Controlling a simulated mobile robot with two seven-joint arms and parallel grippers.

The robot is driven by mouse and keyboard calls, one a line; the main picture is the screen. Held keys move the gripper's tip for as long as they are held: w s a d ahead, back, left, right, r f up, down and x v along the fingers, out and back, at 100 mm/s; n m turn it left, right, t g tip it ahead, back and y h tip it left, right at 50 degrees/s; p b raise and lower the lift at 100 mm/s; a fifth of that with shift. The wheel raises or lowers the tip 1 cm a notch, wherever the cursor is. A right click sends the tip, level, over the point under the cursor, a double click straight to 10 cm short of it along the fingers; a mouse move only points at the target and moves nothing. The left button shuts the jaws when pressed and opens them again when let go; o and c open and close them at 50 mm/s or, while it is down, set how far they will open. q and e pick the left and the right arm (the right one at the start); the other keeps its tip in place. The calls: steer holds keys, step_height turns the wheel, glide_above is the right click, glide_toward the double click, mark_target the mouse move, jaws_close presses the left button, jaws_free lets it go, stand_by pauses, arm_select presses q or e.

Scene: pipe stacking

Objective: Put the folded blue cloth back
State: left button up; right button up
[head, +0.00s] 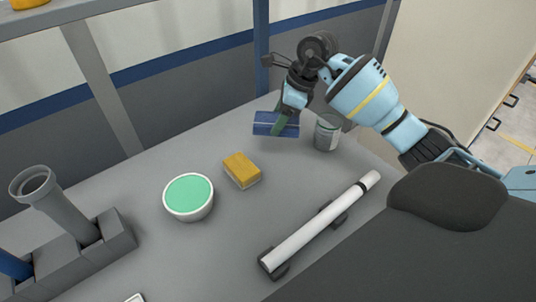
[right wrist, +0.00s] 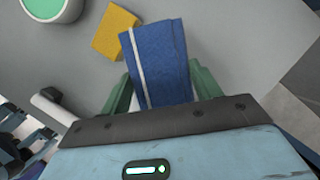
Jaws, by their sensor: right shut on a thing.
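The folded blue cloth (head: 265,124) with a thin white stripe is at the back of the grey table in the head view. My right gripper (head: 283,118) is shut on it, with a green finger across it. In the right wrist view the cloth (right wrist: 158,65) sticks out from between the two green fingers of the right gripper (right wrist: 163,88). I cannot tell whether the cloth touches the table. My left gripper is in neither view.
A yellow sponge (head: 242,170) and a white bowl with green contents (head: 189,197) lie left of the cloth. A can (head: 327,134) stands close to its right. A white pipe (head: 320,222) rests on dark supports in front. A grey block rack (head: 80,255) with pipes stands at left.

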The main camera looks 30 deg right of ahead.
mark_target(295, 120)
steer(key=shift+w+d, duration=0.1)
steer(key=shift+f, duration=4.95)
steer(key=shift+f, duration=0.15)
steer(key=o, duration=1)
steer(key=shift+c, duration=0.2)
steer(key=shift+r, duration=0.2)
steer(key=v, duration=1.2)
